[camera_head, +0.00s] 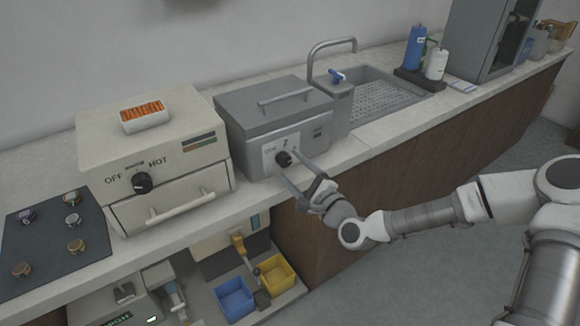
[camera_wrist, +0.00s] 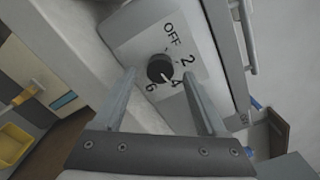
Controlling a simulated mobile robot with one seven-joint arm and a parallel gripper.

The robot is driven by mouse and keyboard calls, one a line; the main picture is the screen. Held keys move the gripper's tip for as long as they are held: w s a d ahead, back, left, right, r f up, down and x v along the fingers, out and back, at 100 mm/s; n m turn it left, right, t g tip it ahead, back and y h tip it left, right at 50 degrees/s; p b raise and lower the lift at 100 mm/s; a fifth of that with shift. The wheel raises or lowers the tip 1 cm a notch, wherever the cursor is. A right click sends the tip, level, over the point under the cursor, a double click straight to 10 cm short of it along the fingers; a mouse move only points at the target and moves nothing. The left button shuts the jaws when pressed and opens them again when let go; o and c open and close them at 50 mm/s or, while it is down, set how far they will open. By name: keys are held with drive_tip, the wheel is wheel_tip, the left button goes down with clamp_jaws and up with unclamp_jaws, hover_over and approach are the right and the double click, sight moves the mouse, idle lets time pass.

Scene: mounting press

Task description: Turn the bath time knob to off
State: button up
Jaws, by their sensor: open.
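The bath time knob (camera_head: 284,158) is a small round black dial on the front of a grey lidded box (camera_head: 272,107). In the wrist view the knob (camera_wrist: 160,68) sits on a pale panel (camera_wrist: 143,45) marked OFF, 2, 4 and 6. A small pale mark at its lower right edge seems to face the 4. My gripper (camera_head: 290,166) is open in front of this panel. In the wrist view my gripper (camera_wrist: 158,74) has one finger on each side of the knob, with gaps visible; I cannot tell how far the tips are from the panel.
A cream heater box (camera_head: 155,160) with a HOT/OFF knob (camera_head: 142,183) and drawer stands to the left. A tap (camera_head: 340,76) and sink (camera_head: 385,98) lie to the right. Blue (camera_head: 235,299) and yellow (camera_head: 275,274) bins sit below the counter.

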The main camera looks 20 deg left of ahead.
drive_tip(key=shift+x, duration=0.9)
clamp_jaws()
